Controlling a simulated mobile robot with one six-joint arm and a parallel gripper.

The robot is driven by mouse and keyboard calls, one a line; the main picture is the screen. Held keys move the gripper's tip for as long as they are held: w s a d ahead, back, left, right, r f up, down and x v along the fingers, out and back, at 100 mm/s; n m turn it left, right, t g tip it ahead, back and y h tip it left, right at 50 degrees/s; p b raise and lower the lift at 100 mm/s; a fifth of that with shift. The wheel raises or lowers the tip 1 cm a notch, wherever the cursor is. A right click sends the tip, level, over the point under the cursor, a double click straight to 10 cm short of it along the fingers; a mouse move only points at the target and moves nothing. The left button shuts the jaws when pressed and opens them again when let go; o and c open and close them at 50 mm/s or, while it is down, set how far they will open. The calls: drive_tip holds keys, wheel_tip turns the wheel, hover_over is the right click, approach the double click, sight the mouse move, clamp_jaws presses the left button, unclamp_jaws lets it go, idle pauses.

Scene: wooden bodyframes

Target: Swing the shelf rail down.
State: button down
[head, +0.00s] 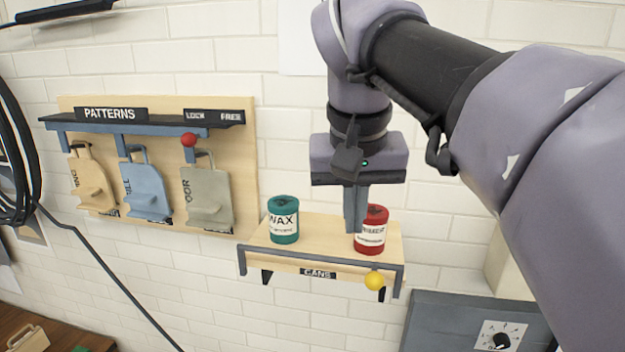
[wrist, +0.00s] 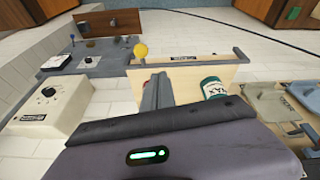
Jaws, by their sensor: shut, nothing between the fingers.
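The shelf rail (head: 320,257) is a grey bar along the front edge of the wooden shelf (head: 325,232) labelled CANS, with a short arm pointing down at each end. A yellow knob (head: 375,281) sits just below the bar near its right end; the knob also shows in the wrist view (wrist: 141,50). My gripper (head: 355,228) is shut and empty, pointing down over the shelf, left of and partly overlapping the red can (head: 372,232). In the wrist view, my fingers (wrist: 158,92) hide most of the red can. I cannot tell whether they touch it.
A teal WAX can (head: 283,222) stands on the shelf's left part. A pattern board (head: 245,170) with hanging patterns and a red knob (head: 188,140) is at left. A grey dial box (head: 460,325) is below right. Open space lies before the shelf.

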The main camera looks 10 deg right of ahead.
wheel_tip(320, 180, up, 4)
drive_tip(key=w+d, duration=0.3)
drive_tip(key=x, duration=0.3)
drive_tip(key=s+b+x, duration=0.1)
drive_tip(key=x, duration=0.5)
drive_tip(key=shift+s+f+b, duration=0.15)
drive_tip(key=shift+f+b, duration=0.2)
drive_tip(key=shift+b, duration=0.05)
drive_tip(key=s+f, duration=0.2)
drive_tip(key=s, duration=0.1)
drive_tip(key=shift+s+f, duration=0.15)
drive_tip(key=shift+s, duration=0.1)
drive_tip(key=shift+w+f, duration=0.1)
drive_tip(key=shift+w, duration=0.25)
drive_tip(key=shift+f+h+b, duration=0.1)
drive_tip(key=shift+h+b, duration=0.2)
drive_tip(key=shift+b, duration=0.05)
